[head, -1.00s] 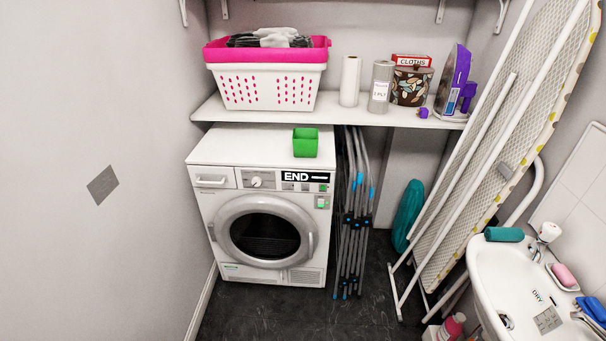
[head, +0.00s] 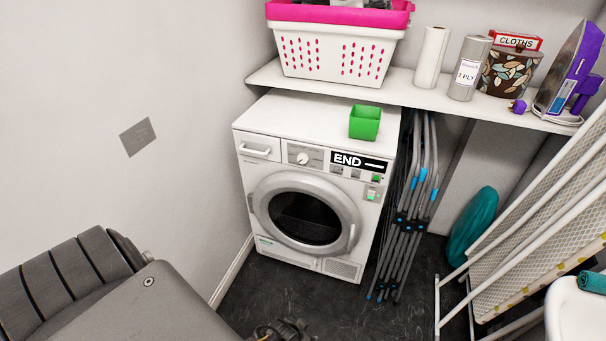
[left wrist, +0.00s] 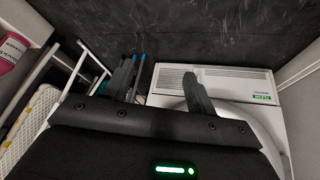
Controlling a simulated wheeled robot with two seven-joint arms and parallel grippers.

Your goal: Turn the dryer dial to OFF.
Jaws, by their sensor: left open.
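The white dryer (head: 300,190) stands under the shelf with its round door shut. Its dial (head: 303,159) is a small pale knob on a grey panel, left of the black END display (head: 359,162); its pointer is too small to read. The dryer's lower front (left wrist: 232,82) shows in the left wrist view. My left gripper (left wrist: 158,68) is open and empty, its two dark fingers apart, with the dryer's base and the floor beyond them. In the head view my left arm comes in at bottom left, well short of the dial. My right gripper is not in view.
A green box (head: 365,124) sits on the dryer top. A folded grey rack (head: 410,215) stands close to the dryer's right side. The shelf (head: 400,86) overhangs the dryer's back. An ironing board (head: 545,240) leans at right.

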